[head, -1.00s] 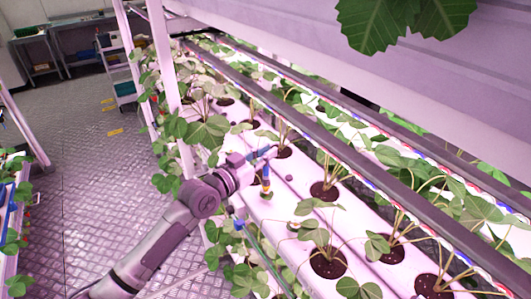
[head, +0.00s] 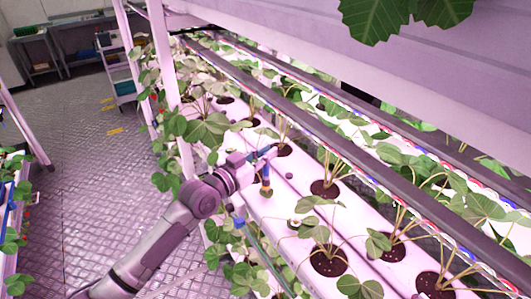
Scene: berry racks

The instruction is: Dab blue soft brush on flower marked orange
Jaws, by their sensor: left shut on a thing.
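My left gripper (head: 262,158) is over the white planting channel, shut on the blue soft brush (head: 266,178). The brush hangs roughly upright below the fingers, with its tip down near the channel top. A small pale shape (head: 293,222), perhaps a flower, lies to the right of and below the brush tip, apart from it. I cannot make out an orange mark on any flower. My right gripper is not in view.
Strawberry plants grow from dark soil holes (head: 328,262) along the white channels (head: 285,195). A dark rail (head: 350,150) runs above them, right of the gripper. A white post (head: 166,75) stands behind. The metal floor (head: 95,190) at left is clear.

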